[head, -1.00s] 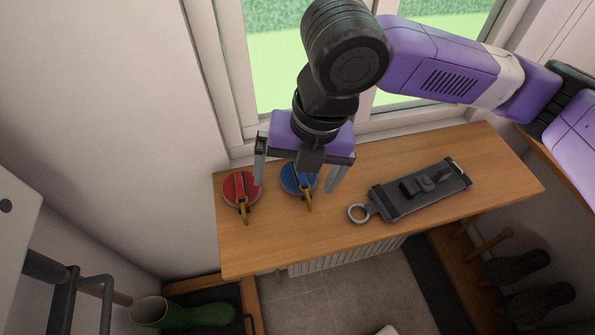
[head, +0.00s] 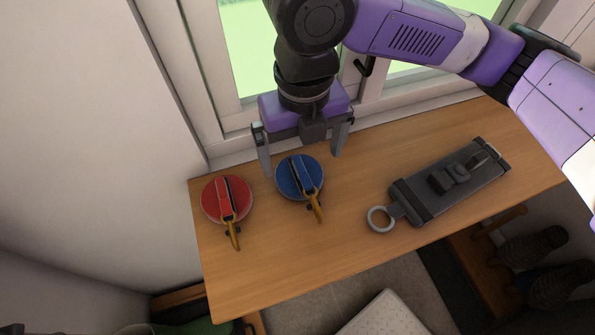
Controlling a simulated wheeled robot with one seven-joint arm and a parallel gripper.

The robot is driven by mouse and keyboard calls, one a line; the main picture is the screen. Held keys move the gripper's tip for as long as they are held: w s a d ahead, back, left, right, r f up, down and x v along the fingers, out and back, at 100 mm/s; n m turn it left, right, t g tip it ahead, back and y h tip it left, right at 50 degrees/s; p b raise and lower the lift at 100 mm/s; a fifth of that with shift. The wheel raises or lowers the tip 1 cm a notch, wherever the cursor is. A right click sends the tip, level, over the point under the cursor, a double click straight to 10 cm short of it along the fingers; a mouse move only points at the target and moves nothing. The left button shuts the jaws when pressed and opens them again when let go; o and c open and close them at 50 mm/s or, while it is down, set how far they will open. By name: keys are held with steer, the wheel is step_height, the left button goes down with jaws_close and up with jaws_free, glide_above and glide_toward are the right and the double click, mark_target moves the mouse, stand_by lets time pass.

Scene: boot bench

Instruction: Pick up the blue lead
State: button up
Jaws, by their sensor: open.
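The blue lead (head: 299,178) is a round blue disc with a dark strap across it and a brass-coloured clip pointing toward the front of the wooden bench top. It lies on the left half of the bench. My gripper (head: 303,163) is open and points down over the back part of the blue lead, one finger to its left and one to its right. The fingers look empty. Their exact height above the bench is hard to tell. A similar red lead (head: 227,199) lies to the left, apart from the blue one.
A dark grey board with a ring handle (head: 449,184) lies on the right of the bench (head: 350,235). The window and its sill are close behind my gripper. A white wall stands on the left. The bench front between the blue lead and the ring is clear.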

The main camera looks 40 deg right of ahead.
mark_target(300, 165)
step_height(300, 165, down, 6)
steer(key=shift+w+a+f+b, duration=0.1)
steer(key=shift+w+f+b, duration=0.05)
steer(key=shift+b, duration=0.45)
steer(key=c, duration=1.4)
steer(key=shift+c, duration=0.2)
